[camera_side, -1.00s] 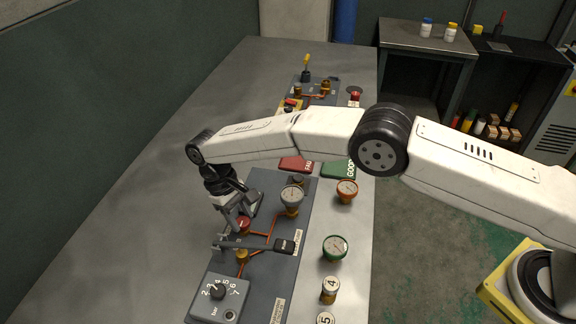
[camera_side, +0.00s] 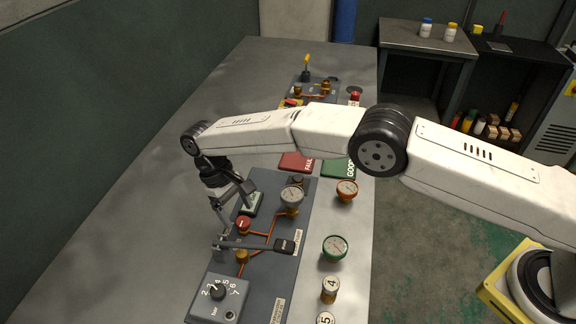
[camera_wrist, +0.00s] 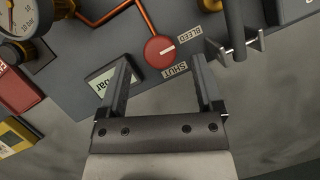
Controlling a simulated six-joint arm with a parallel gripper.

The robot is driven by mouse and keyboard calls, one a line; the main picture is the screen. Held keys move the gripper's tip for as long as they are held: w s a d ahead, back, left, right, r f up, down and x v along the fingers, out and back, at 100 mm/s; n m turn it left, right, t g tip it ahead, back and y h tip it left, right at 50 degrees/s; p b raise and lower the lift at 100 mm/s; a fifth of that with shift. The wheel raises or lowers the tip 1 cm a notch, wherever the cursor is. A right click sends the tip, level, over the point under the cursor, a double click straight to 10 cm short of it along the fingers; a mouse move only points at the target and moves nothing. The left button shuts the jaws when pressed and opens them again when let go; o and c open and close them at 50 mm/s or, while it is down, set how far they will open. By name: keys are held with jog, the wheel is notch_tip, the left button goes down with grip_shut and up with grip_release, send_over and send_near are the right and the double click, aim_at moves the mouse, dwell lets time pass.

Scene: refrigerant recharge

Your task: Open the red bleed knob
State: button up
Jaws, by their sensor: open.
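The red bleed knob (camera_side: 243,224) sits on the grey panel, joined to an orange pipe. In the wrist view the knob (camera_wrist: 159,51) is a round red disc with a white pointer line, which points to the right, between the BLEED label (camera_wrist: 189,34) and the SHUT label (camera_wrist: 174,72), nearer BLEED. My gripper (camera_side: 231,215) is open and empty. In the wrist view its two fingers (camera_wrist: 160,70) reach toward the knob, which shows beyond and between the fingertips, apart from them.
A black-handled lever (camera_side: 262,245) crosses the panel just in front of the knob. A dial box (camera_side: 218,298) is at the panel's front. The bench left is clear.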

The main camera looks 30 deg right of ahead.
jog(key=shift+v, duration=2.8)
jog(key=shift+r, duration=0.1)
jog(key=shift+w+d, duration=0.1)
jog(key=d+r+m+t+y, duration=0.1)
jog(key=d+r+t, duration=0.15)
jog(key=d, duration=0.65)
jog(key=d+r+m+t+y, duration=0.15)
jog(key=d+r, duration=0.25)
jog(key=d, duration=0.5)
jog(key=s+d+m+t, duration=0.1)
jog(key=s+d, duration=0.5)
jog(key=s, duration=0.5)
jog(key=s+d+f+m+t, duration=0.1)
jog(key=s+d, duration=0.6)
jog(key=s, duration=0.4)
jog(key=shift+s+d+f+t+h, duration=0.15)
jog(key=shift+d+f+t+h, duration=0.15)
jog(key=shift+d+f+h, duration=0.05)
